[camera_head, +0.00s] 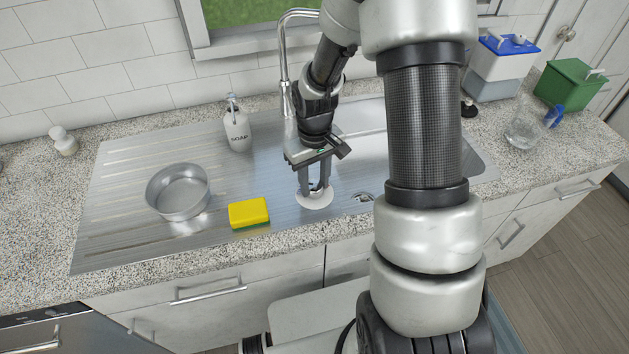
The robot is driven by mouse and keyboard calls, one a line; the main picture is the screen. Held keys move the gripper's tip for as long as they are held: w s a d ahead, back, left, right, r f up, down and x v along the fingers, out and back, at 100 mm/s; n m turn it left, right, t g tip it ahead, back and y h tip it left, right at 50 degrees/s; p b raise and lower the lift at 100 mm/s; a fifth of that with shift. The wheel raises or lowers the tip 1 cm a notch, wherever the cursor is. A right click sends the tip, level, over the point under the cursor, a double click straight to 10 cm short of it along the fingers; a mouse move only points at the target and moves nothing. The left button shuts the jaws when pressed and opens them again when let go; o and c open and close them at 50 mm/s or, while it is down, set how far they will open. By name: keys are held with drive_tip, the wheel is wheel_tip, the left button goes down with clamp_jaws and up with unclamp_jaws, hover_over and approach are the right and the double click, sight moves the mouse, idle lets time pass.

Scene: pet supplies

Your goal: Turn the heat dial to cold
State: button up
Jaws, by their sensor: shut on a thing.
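A white, round, flat piece, which looks like the heat dial (316,203), sits on the metal sink top just right of the yellow sponge. My gripper (315,188) points down over it, and its fingers are shut on the middle of the dial, where a small dark part shows between them. The fingers hide part of the dial, and no markings for hot or cold can be read, so I cannot tell its setting.
A metal bowl (178,191) and a yellow sponge (249,212) lie left of my gripper. A soap bottle (237,132) and tall tap (284,70) stand behind. Blue-lidded (498,65) and green (569,87) containers and a clear cup (523,130) are at right.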

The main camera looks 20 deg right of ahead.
sight(314, 185)
drive_tip(key=o, duration=1.1)
drive_tip(key=shift+c, duration=0.2)
drive_tip(key=shift+r, duration=0.1)
wheel_tip(314, 185, up, 17)
drive_tip(key=shift+r+p, duration=0.15)
drive_tip(key=shift+p, duration=0.15)
drive_tip(key=s+r+m+t, duration=0.1)
drive_tip(key=s+r+t, duration=0.1)
drive_tip(key=s+r, duration=0.4)
drive_tip(key=s+r+m+t, duration=0.2)
drive_tip(key=s+r, duration=0.5)
drive_tip(key=s, duration=0.4)
drive_tip(key=shift+s+a+t+p, duration=0.35)
drive_tip(key=shift+t+p, duration=0.1)
drive_tip(key=shift+t, duration=0.35)
